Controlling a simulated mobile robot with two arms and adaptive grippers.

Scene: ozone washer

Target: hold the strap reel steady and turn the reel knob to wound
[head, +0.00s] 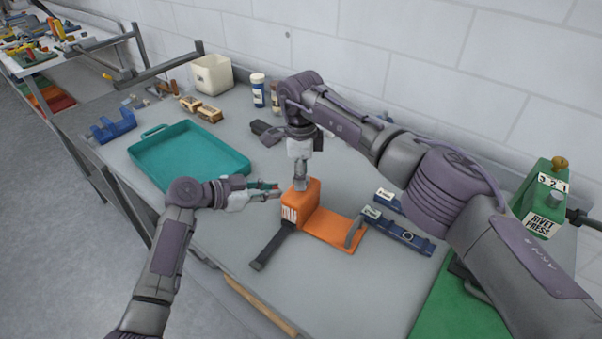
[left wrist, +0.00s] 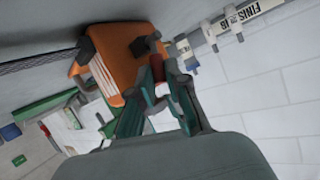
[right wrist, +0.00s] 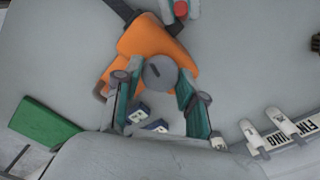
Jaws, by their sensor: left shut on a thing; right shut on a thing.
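The orange strap reel (head: 288,207) stands upright on the bench with a flat orange plate to its right and a dark strap (head: 268,248) running from its front. It also shows in the left wrist view (left wrist: 112,62). My left gripper (head: 277,191) is shut on the reel's side; its exact contact is partly hidden. My right gripper (head: 301,178) points down from above, shut on the grey reel knob on top of the reel. In the right wrist view the round knob (right wrist: 160,73) sits between the fingers, with a line across its face. Its setting cannot be read.
A teal tray (head: 240,170) lies left of the reel, with a blue holder (head: 113,126) and white bin (head: 212,75) beyond. Blue labelled blocks (head: 405,236) lie to the right. A green rivet press (head: 541,205) stands at far right. Front bench surface is mostly clear.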

